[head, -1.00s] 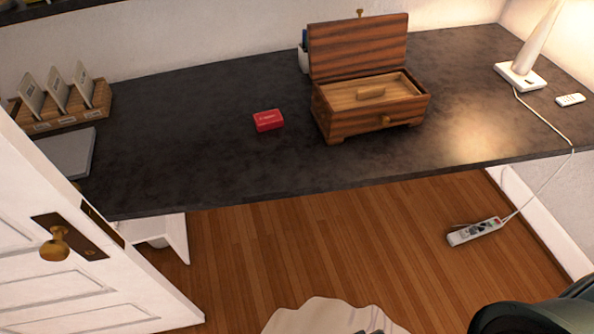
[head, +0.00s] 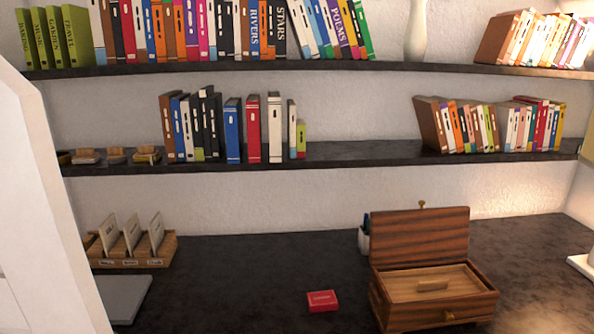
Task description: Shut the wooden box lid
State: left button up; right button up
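The wooden box (head: 432,314) stands on the dark desk at the lower right of the head view. Its lid (head: 419,236) is open and stands upright at the back, with a small brass knob on its top edge. Inside the box is a lighter wooden tray or inner panel (head: 464,280) with a small raised handle. The lower front of the box is close to the bottom edge of the picture. Neither of my grippers shows in this view.
A small red box (head: 322,301) lies left of the wooden box. A pen holder (head: 363,241) stands behind the lid's left edge. A card rack (head: 133,250) and grey laptop-like slab (head: 124,298) are at left. Bookshelves (head: 330,154) hang above. A white door (head: 45,200) stands at far left.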

aim_at(421, 234)
jog(key=z, duration=1.6)
jog(key=i+j, duration=0.15)
jog(key=j, duration=0.2)
jog(key=i+j, duration=0.15)
jog(key=j, duration=0.15)
jog(key=i+j, duration=0.2)
jog(key=j, duration=0.15)
jog(key=i+j, duration=0.15)
jog(key=j, duration=0.15)
